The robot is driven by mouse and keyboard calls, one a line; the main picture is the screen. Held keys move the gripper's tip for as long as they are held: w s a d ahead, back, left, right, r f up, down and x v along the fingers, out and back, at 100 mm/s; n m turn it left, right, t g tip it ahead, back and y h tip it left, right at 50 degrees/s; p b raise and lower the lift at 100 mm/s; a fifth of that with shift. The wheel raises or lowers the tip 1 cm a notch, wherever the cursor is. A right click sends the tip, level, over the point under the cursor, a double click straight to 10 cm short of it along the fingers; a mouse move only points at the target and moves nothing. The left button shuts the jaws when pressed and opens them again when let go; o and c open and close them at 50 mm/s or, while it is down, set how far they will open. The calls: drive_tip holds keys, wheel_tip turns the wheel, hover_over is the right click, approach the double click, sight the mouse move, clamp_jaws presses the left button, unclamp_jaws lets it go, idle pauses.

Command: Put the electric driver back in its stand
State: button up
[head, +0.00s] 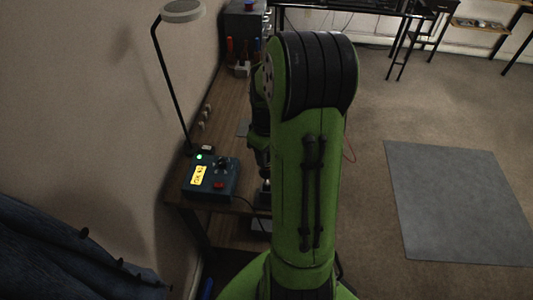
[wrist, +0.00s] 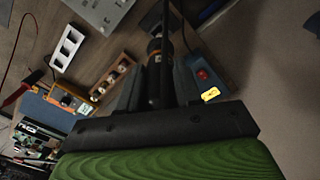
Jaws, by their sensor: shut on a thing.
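The electric driver (wrist: 155,72) is a slim black tool with an orange ring near its upper part. In the wrist view it stands between the two dark fingers of my gripper (wrist: 158,88), which is shut on it. Its far end runs toward the top of the picture, over the bench. In the head view my green arm covers most of the gripper and driver.
A blue control box (head: 210,180) with a yellow display and cable sits at the bench's near end; it also shows in the wrist view (wrist: 213,65). A desk lamp (head: 172,80) stands behind it. A wooden holder (wrist: 113,76) and a white tray (wrist: 67,48) lie nearby.

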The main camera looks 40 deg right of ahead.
sight(266, 172)
idle(0.3)
drive_tip(key=shift+f+b, duration=3.45)
drive_tip(key=shift+f, duration=0.6)
drive_tip(key=o, duration=1.1)
drive_tip(key=shift+r, duration=0.1)
wheel_tip(266, 172, up, 16)
drive_tip(key=p, duration=0.3)
drive_tip(key=shift+p, duration=0.35)
drive_tip(key=s+a+r+t, duration=0.1)
drive_tip(key=s+a+t, duration=0.1)
drive_tip(key=a, duration=0.4)
drive_tip(key=s+a+r+t, duration=0.1)
drive_tip(key=s+a, duration=0.4)
drive_tip(key=a, duration=0.2)
drive_tip(key=s+a+r+t, duration=0.2)
drive_tip(key=s+a, duration=0.1)
drive_tip(key=a, duration=0.4)
drive_tip(key=shift+s+m+t, duration=0.3)
drive_tip(key=shift+s+m, duration=0.1)
